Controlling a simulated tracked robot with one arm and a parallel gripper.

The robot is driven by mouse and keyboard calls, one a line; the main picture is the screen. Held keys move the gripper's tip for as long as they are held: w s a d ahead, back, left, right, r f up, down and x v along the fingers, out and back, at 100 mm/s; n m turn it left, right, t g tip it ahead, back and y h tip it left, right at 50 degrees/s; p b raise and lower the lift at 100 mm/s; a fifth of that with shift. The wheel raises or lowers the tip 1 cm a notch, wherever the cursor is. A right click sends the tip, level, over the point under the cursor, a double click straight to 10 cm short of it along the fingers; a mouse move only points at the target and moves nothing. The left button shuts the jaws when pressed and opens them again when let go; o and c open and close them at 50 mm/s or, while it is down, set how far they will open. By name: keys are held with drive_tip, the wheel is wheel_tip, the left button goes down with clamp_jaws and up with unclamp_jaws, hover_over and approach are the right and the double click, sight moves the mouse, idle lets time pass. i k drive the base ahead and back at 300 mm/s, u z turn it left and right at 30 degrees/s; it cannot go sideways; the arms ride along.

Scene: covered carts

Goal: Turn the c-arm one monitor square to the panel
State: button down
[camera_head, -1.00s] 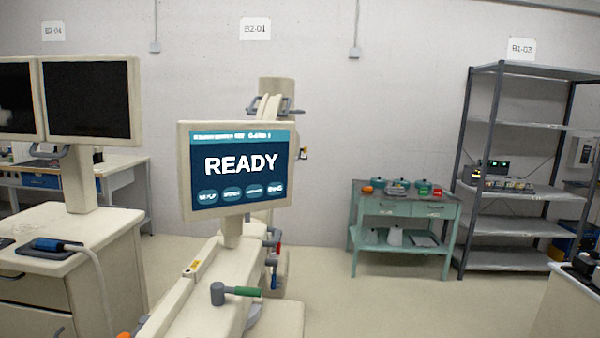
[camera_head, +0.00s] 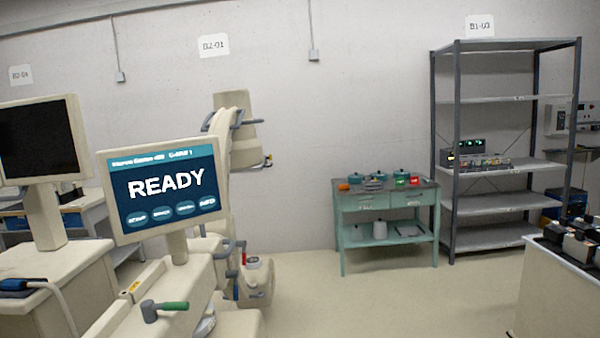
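The c-arm monitor (camera_head: 163,190) stands at the left of the view on a short post above the cream c-arm body (camera_head: 170,285). Its lit blue screen reads READY with a row of buttons below. The screen faces roughly toward me and looks slightly angled and tilted in the picture. A handle with a green grip (camera_head: 172,306) sticks out of the body below the monitor. The curved c-arm (camera_head: 225,140) rises behind it. I cannot tell which panel the task means. My gripper is not in view.
A cart with a dark-screened monitor (camera_head: 35,140) stands at the far left, close to the c-arm. A green table (camera_head: 385,200) and a grey shelf rack (camera_head: 455,150) stand by the back wall. A white counter (camera_head: 565,290) is at the right. The floor between is clear.

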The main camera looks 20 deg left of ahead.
sight(168, 189)
drive_tip(key=z, duration=1.4)
drive_tip(key=i, duration=2.95)
drive_tip(key=u, duration=3.1)
drive_tip(key=i, duration=0.15)
drive_tip(key=u, duration=0.5)
